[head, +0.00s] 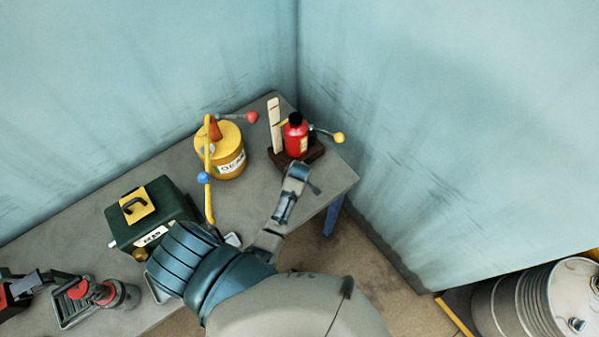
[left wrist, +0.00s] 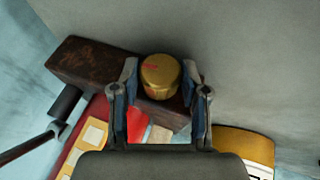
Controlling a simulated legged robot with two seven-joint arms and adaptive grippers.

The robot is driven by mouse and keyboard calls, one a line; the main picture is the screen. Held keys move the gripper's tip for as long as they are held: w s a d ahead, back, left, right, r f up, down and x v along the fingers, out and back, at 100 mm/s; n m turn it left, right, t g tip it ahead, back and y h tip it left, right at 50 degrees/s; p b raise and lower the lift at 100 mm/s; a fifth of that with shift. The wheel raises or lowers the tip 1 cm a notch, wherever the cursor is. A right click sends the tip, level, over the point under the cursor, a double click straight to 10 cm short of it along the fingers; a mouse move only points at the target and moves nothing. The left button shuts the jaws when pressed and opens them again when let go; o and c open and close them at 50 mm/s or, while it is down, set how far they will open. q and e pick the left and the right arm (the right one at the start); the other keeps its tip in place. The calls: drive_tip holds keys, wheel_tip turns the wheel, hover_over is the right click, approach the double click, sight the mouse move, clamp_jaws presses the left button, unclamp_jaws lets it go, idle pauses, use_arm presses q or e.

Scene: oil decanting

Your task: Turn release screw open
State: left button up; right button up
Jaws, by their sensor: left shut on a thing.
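The release screw (left wrist: 161,74) is a round gold knob with a small red mark on top. It sits at the edge of a dark brown wooden block (left wrist: 95,70) in the left wrist view. My left gripper (left wrist: 160,84) has one finger on each side of the knob and is shut on it. In the head view my left gripper (head: 298,172) reaches the front of the block (head: 277,157), and it hides the screw. A red bottle (head: 295,138) with a black cap stands on the block. My right gripper is not in view.
A yellow can (head: 231,160) with a blue-knobbed yellow tube stands left of the block. A dark green box (head: 170,208) is further left. A lever with a yellow ball (head: 338,137) sticks out right of the bottle.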

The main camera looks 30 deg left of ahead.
use_arm(q)
drive_tip(key=shift+w, duration=0.1)
drive_tip(key=shift+w+d+r+g+y, duration=0.15)
drive_tip(key=shift+g+y, duration=0.25)
drive_tip(key=shift+g, duration=0.5)
drive_tip(key=shift+w+m+g+y, duration=0.1)
drive_tip(key=shift+m+g+y, duration=0.45)
drive_tip(key=shift+g, duration=0.95)
drive_tip(key=o, duration=1.1)
drive_tip(key=shift+o, duration=0.2)
drive_tip(key=v, duration=1.1)
drive_tip(key=shift+d+r, duration=0.25)
drive_tip(key=shift+d, duration=0.1)
